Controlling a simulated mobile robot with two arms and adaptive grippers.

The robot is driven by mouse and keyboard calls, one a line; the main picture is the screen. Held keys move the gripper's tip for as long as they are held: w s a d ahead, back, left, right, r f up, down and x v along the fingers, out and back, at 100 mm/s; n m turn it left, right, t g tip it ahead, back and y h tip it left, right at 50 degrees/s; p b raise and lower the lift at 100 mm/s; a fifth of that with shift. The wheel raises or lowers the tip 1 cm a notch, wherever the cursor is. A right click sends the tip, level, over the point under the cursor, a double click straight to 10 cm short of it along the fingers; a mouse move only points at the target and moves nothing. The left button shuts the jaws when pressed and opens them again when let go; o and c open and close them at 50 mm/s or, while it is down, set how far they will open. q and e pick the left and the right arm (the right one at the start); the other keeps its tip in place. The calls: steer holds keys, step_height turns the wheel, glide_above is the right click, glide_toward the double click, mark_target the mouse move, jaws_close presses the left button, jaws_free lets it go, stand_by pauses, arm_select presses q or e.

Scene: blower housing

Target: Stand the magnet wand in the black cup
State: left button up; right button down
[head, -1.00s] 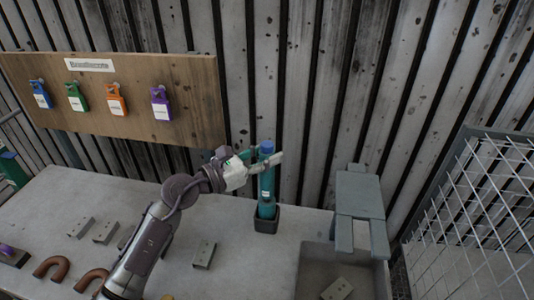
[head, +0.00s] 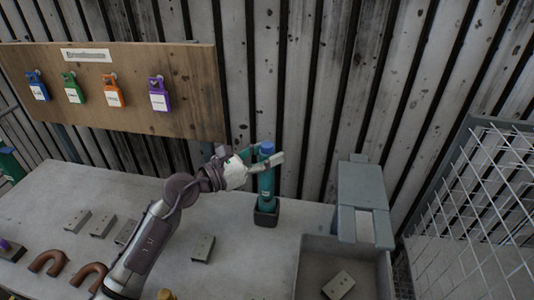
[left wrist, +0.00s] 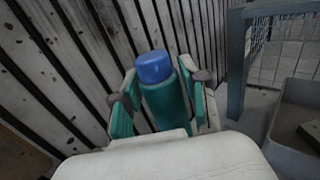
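The magnet wand (head: 266,185), teal with a blue cap, stands upright with its lower end in the black cup (head: 265,218) on the table. My left gripper (head: 268,157) is at the wand's upper part, just below the cap, with one finger on each side. In the left wrist view the wand (left wrist: 165,100) is between the green finger pads, and a narrow gap shows beside the left pad, so the gripper looks open around it. The cup is hidden in that view. My right gripper is in neither view.
A grey bin (head: 315,265) with a metal block in it is right of the cup, with a grey stand (head: 361,195) behind. A wire cage (head: 475,215) is at the far right. Metal blocks (head: 203,248) and brown horseshoe pieces (head: 47,262) lie on the table (head: 240,270). A tag board (head: 190,115) hangs behind.

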arm_select(q)
steer(key=shift+o, duration=1.3)
